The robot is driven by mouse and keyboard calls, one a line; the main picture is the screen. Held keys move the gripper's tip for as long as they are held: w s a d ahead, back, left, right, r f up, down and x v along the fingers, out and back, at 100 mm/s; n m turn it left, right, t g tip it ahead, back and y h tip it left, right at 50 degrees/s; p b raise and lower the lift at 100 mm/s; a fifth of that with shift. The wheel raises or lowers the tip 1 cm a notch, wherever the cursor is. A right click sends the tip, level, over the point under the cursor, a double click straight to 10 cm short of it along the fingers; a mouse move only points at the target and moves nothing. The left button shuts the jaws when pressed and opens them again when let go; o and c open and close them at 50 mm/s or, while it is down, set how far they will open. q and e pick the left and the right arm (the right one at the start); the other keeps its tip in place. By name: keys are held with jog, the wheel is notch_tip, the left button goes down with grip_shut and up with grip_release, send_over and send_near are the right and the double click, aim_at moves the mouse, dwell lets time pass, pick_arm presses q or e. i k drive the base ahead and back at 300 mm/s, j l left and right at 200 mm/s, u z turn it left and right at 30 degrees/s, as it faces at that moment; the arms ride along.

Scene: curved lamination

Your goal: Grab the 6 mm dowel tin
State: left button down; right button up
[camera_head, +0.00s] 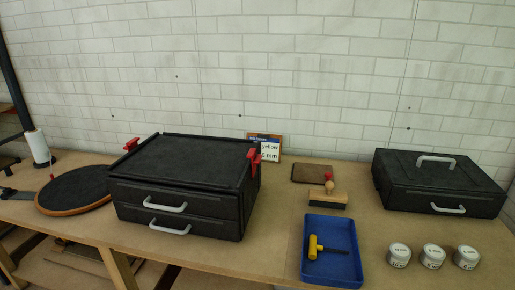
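Three white round tins stand in a row at the front right of the table: a left tin (399,255), a middle tin (432,256) and a right tin (466,257). Each has a printed label on its front. The left label seems to read 10 mm; the other two are too small and blurred to read surely, so I cannot tell which one is the 6 mm dowel tin. A card (270,150) by the wall reads "yellow" and "6 mm". Neither of my grippers is in view.
A blue tray (347,276) holding a yellow-handled tool (316,246) lies left of the tins. A black case (440,182) stands behind them. A brush (328,198), a black two-drawer box (183,186) and a round black board (75,190) also occupy the table (280,235).

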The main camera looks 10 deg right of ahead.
aim_at(467, 256)
jog(key=z, duration=1.6)
